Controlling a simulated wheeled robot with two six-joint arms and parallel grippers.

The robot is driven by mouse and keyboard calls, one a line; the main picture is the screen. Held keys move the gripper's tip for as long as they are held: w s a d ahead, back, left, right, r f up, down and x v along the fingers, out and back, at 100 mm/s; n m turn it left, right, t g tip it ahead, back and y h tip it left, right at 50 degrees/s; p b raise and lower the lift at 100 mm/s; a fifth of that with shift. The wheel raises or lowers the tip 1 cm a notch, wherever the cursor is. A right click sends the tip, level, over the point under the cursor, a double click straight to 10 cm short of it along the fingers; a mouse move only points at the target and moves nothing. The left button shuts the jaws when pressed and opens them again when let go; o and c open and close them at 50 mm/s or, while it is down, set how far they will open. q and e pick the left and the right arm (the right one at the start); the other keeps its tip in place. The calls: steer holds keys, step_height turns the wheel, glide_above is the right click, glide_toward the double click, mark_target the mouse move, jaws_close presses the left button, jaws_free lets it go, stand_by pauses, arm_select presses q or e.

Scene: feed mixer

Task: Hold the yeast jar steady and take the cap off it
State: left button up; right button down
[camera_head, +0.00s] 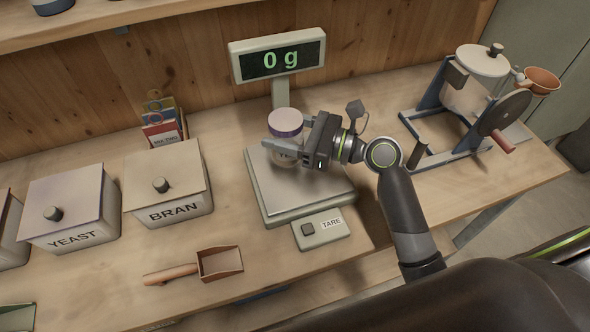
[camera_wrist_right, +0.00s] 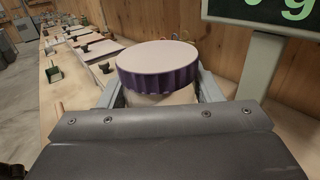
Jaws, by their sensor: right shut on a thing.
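The jar (camera_head: 285,155) is pale and mostly hidden behind my right gripper (camera_head: 284,143). Its purple cap (camera_head: 286,122), with a ribbed side and a pale flat top, is on it. The cap also shows in the right wrist view (camera_wrist_right: 158,64), upright between the two fingers, with the pale jar body (camera_wrist_right: 160,97) below it. My right gripper is shut on the jar, under the cap. The jar is over the back of the scale plate (camera_head: 300,195); I cannot tell whether it touches the plate. My left gripper is out of view.
The scale's display (camera_head: 278,56) reads 0 g. Lidded bins marked YEAST (camera_head: 75,235) and BRAN (camera_head: 180,208) stand left, with a scoop (camera_head: 220,263) in front. A cranked mixer (camera_head: 470,95) stands right. The bench between scale and bran bin is clear.

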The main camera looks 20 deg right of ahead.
mark_target(296, 113)
steer(key=shift+m+t+h, duration=0.7)
steer(key=shift+m+t, duration=0.1)
steer(key=w+d, duration=0.1)
steer(key=w+d+r+b, duration=0.1)
steer(key=d, duration=0.1)
steer(key=shift+w+d+r, duration=0.15)
steer(key=shift+w+r, duration=0.05)
steer(key=shift+w, duration=0.1)
step_height(296, 113, down, 9)
steer(key=shift+f+b, duration=0.2)
steer(key=shift+b, duration=0.7)
steer(key=shift+f, duration=0.15)
steer(key=shift+c, duration=2.1)
jaws_free()
